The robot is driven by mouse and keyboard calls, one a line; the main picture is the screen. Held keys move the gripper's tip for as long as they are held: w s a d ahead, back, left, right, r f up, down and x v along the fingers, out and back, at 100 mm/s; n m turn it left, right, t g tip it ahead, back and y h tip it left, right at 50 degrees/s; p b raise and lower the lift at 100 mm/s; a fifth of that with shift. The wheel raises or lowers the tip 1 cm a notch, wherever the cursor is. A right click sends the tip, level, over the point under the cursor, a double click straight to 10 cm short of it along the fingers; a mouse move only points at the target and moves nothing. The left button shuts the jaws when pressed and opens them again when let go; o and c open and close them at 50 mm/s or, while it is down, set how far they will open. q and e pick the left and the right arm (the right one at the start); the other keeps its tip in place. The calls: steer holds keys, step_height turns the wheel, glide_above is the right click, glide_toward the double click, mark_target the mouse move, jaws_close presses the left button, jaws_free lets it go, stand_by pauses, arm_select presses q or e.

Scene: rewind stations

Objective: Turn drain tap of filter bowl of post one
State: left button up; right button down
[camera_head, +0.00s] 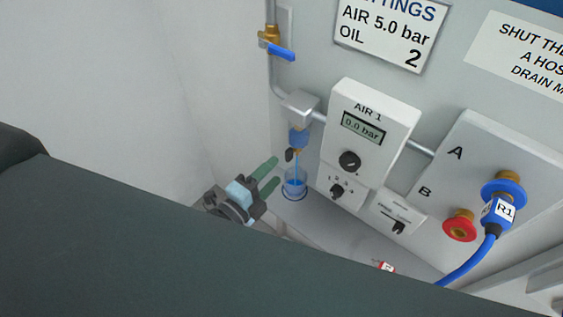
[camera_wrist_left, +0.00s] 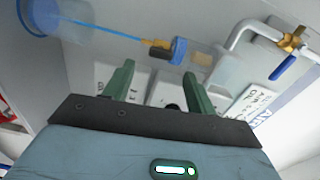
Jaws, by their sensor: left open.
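The filter bowl (camera_head: 299,138) is a small blue-tinted bowl under a grey head on the pipe, left of the AIR 1 unit. Below it sits the brass drain tap (camera_head: 296,151) with a small dark handle (camera_head: 289,155). A thin blue stream runs from the tap down into a clear cup (camera_head: 295,186). In the left wrist view the bowl (camera_wrist_left: 180,51) and brass tap (camera_wrist_left: 157,44) lie just beyond the fingertips. My left gripper (camera_head: 271,173) is open and empty, left of the stream and slightly below the tap, apart from it. My right gripper is out of view.
The AIR 1 unit (camera_head: 368,130) reads 0.0 bar. A brass valve with a blue lever (camera_head: 281,53) sits above on the pipe. A blue R1 hose (camera_head: 470,265) is plugged in at A; red port B (camera_head: 459,226) is free. Clear wall lies left.

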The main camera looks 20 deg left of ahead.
arm_select(q)
steer(key=v, duration=0.2)
steer(key=shift+s+a, duration=0.1)
steer(key=shift+s, duration=0.25)
steer(key=s+a+f+n+g+y, duration=0.2)
steer(key=s+f+n+g, duration=0.2)
steer(key=s+f+n, duration=0.5)
steer(key=s+a+f+n+g+y, duration=0.1)
steer(key=s+f+n+g, duration=0.3)
steer(key=s+f+n, duration=0.5)
step_height(320, 180, down, 4)
steer(key=shift+a+r+n+y, duration=0.1)
steer(key=shift+a+n+y, duration=0.3)
steer(key=shift+n+y, duration=0.2)
